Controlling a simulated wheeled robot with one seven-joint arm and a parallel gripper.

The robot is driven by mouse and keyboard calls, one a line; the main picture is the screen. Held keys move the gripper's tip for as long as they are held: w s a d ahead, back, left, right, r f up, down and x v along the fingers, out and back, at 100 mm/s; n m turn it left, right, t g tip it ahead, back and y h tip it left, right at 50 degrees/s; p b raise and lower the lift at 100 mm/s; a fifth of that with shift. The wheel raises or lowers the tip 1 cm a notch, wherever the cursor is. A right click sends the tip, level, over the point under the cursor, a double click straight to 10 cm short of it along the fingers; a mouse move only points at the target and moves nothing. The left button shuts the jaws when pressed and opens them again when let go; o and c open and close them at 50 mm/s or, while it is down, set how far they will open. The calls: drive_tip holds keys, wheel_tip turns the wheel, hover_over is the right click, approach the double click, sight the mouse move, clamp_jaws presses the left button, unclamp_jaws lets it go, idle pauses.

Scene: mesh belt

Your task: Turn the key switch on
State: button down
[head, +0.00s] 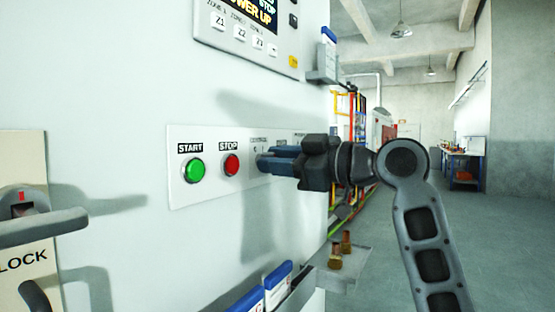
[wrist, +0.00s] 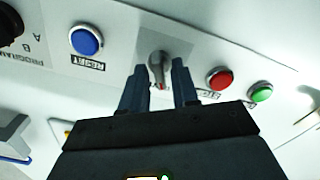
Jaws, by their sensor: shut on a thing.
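The key switch (wrist: 157,58) is a grey knob on the panel in the wrist view, between the two blue-grey fingers of my gripper (wrist: 159,80). My gripper is shut on it. A small red mark shows at the lower end of the knob. In the head view my gripper (head: 268,164) reaches in from the right and its fingers meet the panel just right of the red button. There the fingers hide the switch. Its label is partly covered, and I cannot read its position.
The pale panel (head: 178,195) carries a green START button (head: 195,170) and a red STOP button (head: 231,165). A blue button (wrist: 87,40) and a black program knob (wrist: 10,24) show in the wrist view. A lock handle (head: 45,228) juts out at left.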

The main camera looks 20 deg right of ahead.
drive_tip(key=shift+w+d+m+p, duration=0.1)
drive_tip(key=shift+d+m+p, duration=0.05)
drive_tip(key=shift+m+p, duration=5.05)
drive_tip(key=shift+m+b, duration=0.45)
drive_tip(key=shift+m, duration=0.25)
drive_tip(key=c, duration=1.2)
unclamp_jaws()
drive_tip(key=shift+d, duration=0.1)
